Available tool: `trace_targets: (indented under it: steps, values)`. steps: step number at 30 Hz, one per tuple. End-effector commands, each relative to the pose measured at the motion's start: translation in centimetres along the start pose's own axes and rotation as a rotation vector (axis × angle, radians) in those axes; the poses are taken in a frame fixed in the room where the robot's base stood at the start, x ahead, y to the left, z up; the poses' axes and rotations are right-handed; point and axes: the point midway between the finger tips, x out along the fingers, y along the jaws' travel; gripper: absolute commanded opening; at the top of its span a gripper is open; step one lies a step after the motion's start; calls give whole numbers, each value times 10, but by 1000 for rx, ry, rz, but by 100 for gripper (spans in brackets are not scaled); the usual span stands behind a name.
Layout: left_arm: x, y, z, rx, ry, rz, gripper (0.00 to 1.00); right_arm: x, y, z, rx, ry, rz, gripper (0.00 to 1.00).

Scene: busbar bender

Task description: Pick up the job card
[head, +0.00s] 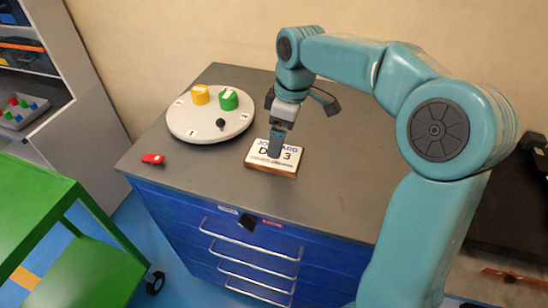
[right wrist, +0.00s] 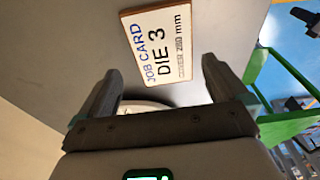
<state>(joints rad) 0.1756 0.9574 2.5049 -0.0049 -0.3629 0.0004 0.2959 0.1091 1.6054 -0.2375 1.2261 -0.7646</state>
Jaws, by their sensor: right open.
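The job card (head: 288,167) is a white plate with a wooden-looking edge, lying flat on the grey top of the blue drawer cabinet. It reads "JOB CARD DIE 3" in the right wrist view (right wrist: 158,45). My right gripper (head: 277,145) reaches down from above, its finger covering part of the card's middle in the head view. In the right wrist view, the right gripper (right wrist: 160,75) is open and empty, with the card ahead of the gap between the fingers. Whether a finger touches the card cannot be told. My left gripper is not in view.
A round white turntable (head: 185,130) with a yellow knob (head: 200,94), a green knob (head: 228,99) and a small black knob stands left of the card. A small red object (head: 153,159) lies near the cabinet's left edge. A green cart (head: 35,205) stands at left.

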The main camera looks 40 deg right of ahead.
Motion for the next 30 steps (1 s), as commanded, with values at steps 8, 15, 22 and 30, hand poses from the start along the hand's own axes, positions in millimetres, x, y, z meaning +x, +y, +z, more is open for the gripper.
trace_targets:
  steps: [8,15,22,30]
  values:
    - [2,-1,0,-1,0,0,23,28,1,-3,0,-2,-1,100]
    - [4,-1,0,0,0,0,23,61,2,-6,2,-1,0,100]
    - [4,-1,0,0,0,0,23,63,2,-6,1,0,1,100]
    - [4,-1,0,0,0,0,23,63,2,-6,1,1,1,60]
